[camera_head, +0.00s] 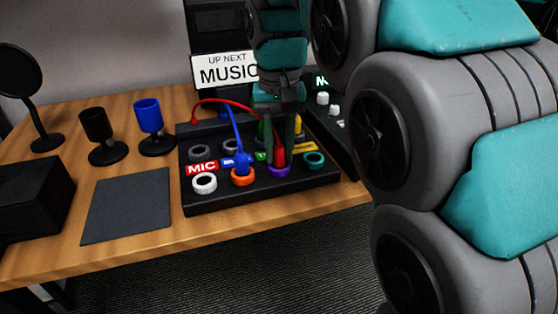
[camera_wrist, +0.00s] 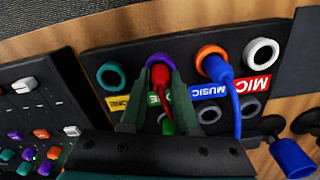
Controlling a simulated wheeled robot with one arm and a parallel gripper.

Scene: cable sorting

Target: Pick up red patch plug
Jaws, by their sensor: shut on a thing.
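The red patch plug (camera_head: 280,153) stands at the purple-ringed socket (camera_head: 279,171) of the black patch panel (camera_head: 215,205). Its red cable arcs left over the panel. My gripper (camera_head: 284,150) is around the plug from above, shut on it. In the wrist view, my gripper's fingers (camera_wrist: 161,84) hold the red plug (camera_wrist: 160,92) between them, right by the purple ring (camera_wrist: 159,62). I cannot tell whether its tip is inside the socket. The fingers hide part of the plug.
A blue plug (camera_head: 243,160) sits in the orange-ringed socket (camera_head: 242,177) close left of my gripper. A mixer (camera_head: 335,130) is to the right. A dark mat (camera_head: 127,205) lies at the front left.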

